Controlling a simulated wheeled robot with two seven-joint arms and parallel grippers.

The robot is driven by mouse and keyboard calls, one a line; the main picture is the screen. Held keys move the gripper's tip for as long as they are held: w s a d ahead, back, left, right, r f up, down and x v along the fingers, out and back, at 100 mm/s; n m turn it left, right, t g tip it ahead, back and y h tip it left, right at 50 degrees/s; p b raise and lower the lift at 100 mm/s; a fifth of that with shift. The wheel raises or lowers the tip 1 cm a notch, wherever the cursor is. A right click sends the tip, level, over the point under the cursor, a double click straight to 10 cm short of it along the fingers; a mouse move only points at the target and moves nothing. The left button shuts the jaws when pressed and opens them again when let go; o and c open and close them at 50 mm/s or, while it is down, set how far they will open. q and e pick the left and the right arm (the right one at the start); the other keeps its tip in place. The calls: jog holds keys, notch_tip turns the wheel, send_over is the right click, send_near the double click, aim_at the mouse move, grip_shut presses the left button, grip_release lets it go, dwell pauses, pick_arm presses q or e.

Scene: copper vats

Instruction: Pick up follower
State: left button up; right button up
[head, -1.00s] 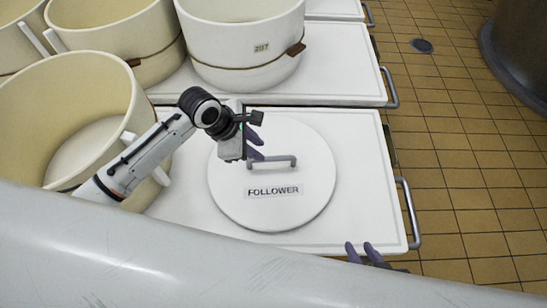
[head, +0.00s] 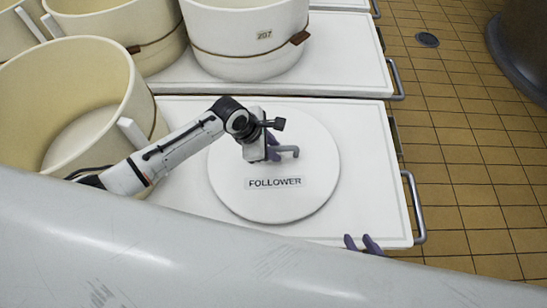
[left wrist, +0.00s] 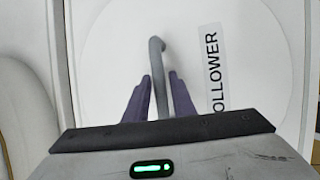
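The follower (head: 240,200) is a round white lid with a printed label, lying flat on a white cart top. Its grey bar handle also shows in the left wrist view (left wrist: 157,50). My left gripper (head: 273,148) is over the handle. In the left wrist view the purple fingers (left wrist: 159,80) stand apart on either side of the handle, with small gaps between. Part of the handle is hidden behind the gripper in the head view. My right gripper (head: 361,242) shows only its two spread fingertips at the cart's front edge; nothing is between them.
The cart top (head: 375,200) has a metal side rail (head: 414,208). A cream vat (head: 60,80) stands to the left. Another vat (head: 245,45) stands on the cart behind.

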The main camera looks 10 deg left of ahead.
pick_arm(q)
grip_shut()
dwell(1.3)
jog(key=shift+w+r, duration=0.15)
jog(key=shift+r, duration=0.15)
